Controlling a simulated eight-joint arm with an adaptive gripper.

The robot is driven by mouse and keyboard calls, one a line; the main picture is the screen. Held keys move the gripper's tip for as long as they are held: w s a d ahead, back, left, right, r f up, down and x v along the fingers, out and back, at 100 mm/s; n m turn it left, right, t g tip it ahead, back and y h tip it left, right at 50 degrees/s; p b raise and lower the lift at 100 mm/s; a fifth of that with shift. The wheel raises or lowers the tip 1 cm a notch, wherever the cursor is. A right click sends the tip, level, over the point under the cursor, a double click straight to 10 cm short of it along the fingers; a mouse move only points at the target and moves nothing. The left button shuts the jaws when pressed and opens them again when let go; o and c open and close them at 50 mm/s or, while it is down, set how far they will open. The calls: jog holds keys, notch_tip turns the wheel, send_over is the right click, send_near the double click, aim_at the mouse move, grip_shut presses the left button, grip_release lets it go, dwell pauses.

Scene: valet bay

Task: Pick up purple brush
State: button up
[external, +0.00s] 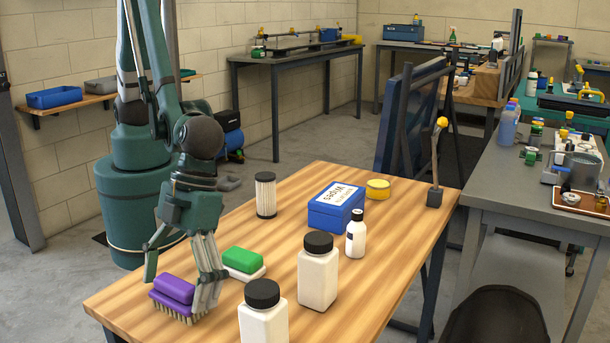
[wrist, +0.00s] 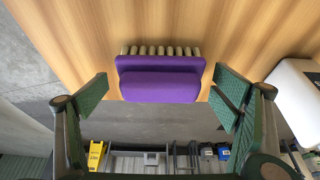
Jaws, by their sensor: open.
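The purple brush (external: 175,292) lies on the wooden table near its front left edge, bristles down. In the wrist view the purple brush (wrist: 160,78) sits in the upper middle, with a row of pale bristles along its far side. My gripper (external: 178,275) is low over the table at the brush. In the wrist view my gripper (wrist: 158,98) is open, with one green finger pad to the left of the brush and one to the right. Gaps show between both pads and the brush, and nothing is held.
A green brush (external: 243,262) lies just right of my gripper. White bottles with black lids (external: 262,318) (external: 318,272) stand to the right. A blue wipes box (external: 336,206), a ribbed cylinder (external: 265,195) and a yellow tin (external: 378,189) stand farther back.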

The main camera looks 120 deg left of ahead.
aim_at(175, 282)
dwell(0.5)
jog(key=c, duration=1)
jog(key=shift+r, duration=0.1)
jog(key=shift+r+p, duration=1.3)
jog(key=shift+r, duration=3.6)
